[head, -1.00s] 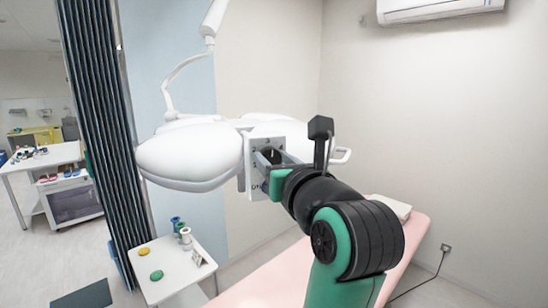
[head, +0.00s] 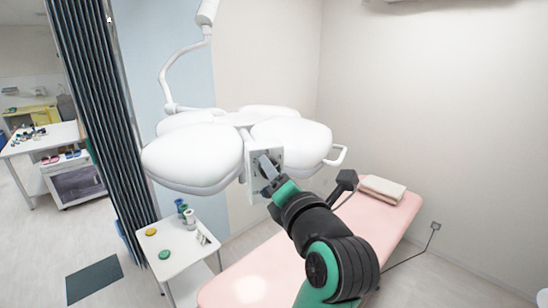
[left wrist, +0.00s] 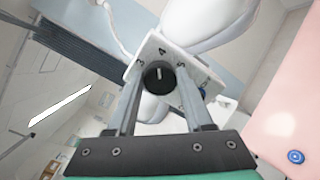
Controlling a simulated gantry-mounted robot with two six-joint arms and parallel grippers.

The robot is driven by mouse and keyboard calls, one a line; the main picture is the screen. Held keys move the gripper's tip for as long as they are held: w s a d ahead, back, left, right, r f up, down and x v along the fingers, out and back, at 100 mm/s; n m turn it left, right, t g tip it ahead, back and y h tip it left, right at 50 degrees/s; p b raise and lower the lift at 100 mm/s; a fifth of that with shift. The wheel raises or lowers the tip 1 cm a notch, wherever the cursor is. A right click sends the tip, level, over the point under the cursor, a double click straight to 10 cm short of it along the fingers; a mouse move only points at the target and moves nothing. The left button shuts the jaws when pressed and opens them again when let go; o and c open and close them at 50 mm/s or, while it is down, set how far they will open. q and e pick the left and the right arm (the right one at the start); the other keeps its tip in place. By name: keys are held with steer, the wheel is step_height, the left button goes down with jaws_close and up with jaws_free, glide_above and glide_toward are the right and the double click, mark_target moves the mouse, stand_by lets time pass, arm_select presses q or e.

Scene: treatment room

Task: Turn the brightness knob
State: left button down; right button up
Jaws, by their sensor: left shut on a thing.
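The brightness knob (left wrist: 158,79) is a round dark knob with a white pointer mark, on a white panel (left wrist: 145,49) with printed numbers. Its pointer is toward the 4 in the left wrist view. In the head view the panel (head: 254,187) hangs on the side of the white multi-lobed lamp (head: 194,157). My left gripper (left wrist: 160,90) is shut on the knob, one finger on each side of it. In the head view the left gripper (head: 267,168) reaches the panel, and its fingers hide most of the knob. My right gripper is in neither view.
A pink treatment bed (head: 376,222) with a folded towel (head: 382,189) lies below the lamp. A small white side table (head: 165,243) with spools and round items stands lower left. A dark curtain (head: 97,125) hangs at left. A lamp handle (head: 337,156) sticks out right of the panel.

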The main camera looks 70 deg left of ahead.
arm_select(q)
steer(key=shift+m+p, duration=0.8)
steer(key=shift+m, duration=0.1)
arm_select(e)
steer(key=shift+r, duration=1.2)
arm_select(q)
steer(key=shift+c, duration=1.5)
jaws_free()
steer(key=shift+d, duration=0.1)
steer(key=d+b, duration=0.2)
steer(key=d, duration=0.9)
steer(key=shift+s+d, duration=0.2)
steer(key=shift+s, duration=0.2)
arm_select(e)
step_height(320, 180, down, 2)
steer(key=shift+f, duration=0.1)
